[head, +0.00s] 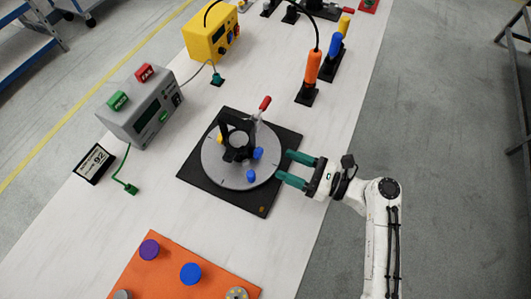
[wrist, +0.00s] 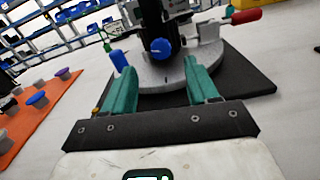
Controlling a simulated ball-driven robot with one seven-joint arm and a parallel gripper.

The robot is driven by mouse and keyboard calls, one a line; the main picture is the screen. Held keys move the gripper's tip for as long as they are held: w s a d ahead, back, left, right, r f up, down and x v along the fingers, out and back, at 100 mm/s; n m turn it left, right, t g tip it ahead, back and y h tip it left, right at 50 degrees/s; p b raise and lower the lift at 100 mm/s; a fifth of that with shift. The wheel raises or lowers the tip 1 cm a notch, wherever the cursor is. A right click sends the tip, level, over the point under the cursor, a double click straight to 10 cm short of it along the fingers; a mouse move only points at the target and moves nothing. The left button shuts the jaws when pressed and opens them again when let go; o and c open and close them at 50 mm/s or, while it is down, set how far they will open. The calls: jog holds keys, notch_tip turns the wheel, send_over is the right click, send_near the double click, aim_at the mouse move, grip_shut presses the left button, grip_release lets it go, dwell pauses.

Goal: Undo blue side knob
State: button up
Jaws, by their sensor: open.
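A round grey plate (head: 212,166) on a square black base (head: 259,205) carries an upright black fixture (head: 225,131). One blue knob (head: 258,153) sits on the side of the fixture facing my gripper; it also shows in the wrist view (wrist: 161,47). A second blue knob (head: 251,175) stands near the plate's edge, seen at left in the wrist view (wrist: 117,61). I cannot tell for certain which is the side knob. My gripper (head: 285,166) is open and empty at the plate's right edge. In the wrist view, the first knob appears beyond and between its green fingers (wrist: 157,68), untouched.
A red-handled lever (head: 264,104) rises behind the fixture. A grey meter box (head: 145,110) and a yellow box (head: 208,38) stand to the left and back. An orange board (head: 165,277) with several knobs lies in front. An orange-handled tool (head: 312,68) stands behind right.

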aim_at(261, 154)
jog(key=x, duration=0.6)
jog(key=shift+w+a, duration=0.15)
jog(key=shift+a, duration=0.25)
jog(key=shift+c, duration=0.2)
jog(key=c, duration=1)
jog(key=n, duration=0.2)
jog(key=shift+f+n, duration=0.1)
jog(key=shift+n, duration=0.2)
jog(key=shift+n+b, duration=0.5)
jog(key=shift+n, duration=0.6)
jog(key=o, duration=1)
jog(key=shift+o, duration=0.2)
jog(key=b+v, duration=0.1)
jog(key=v, duration=1)
